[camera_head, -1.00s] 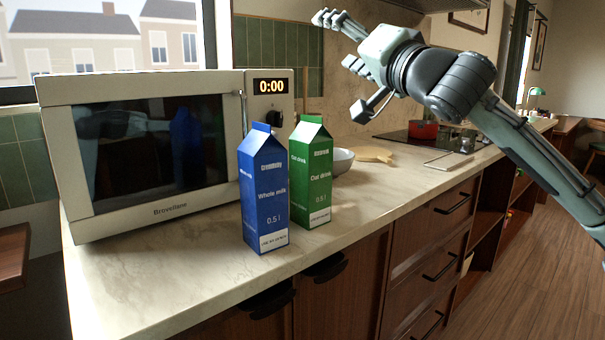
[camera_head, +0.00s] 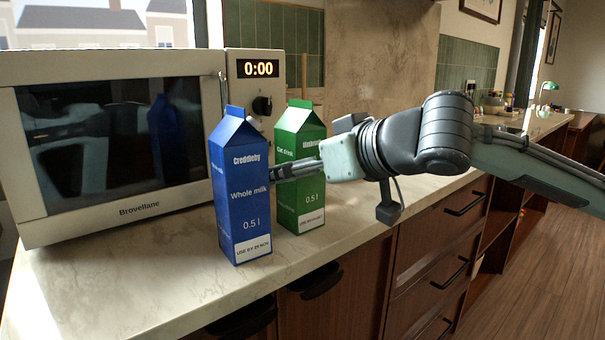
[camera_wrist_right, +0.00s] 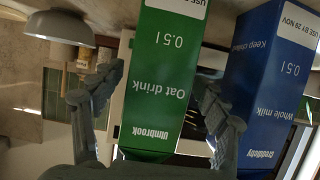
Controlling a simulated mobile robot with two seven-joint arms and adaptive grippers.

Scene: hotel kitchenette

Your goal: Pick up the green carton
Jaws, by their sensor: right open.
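The green carton (camera_head: 300,205), an oat drink with a gable top, stands upright on the counter. It is just behind and right of the blue milk carton (camera_head: 240,190). My right gripper (camera_head: 283,168) reaches in from the right at mid-height of the green carton, with a finger across its front. In the right wrist view, which is upside down, the green carton (camera_wrist_right: 160,75) lies between the two spread fingers of the gripper (camera_wrist_right: 158,92). Gaps show on both sides, and the right-hand finger is close to the blue carton (camera_wrist_right: 265,80). My left gripper is out of view.
A cream microwave (camera_head: 125,228) reading 0:00 stands behind and left of the cartons. A pale bowl (camera_wrist_right: 58,27) shows in the wrist view. The counter (camera_head: 150,290) is clear at the front left. Wooden drawers (camera_head: 430,240) lie below its edge.

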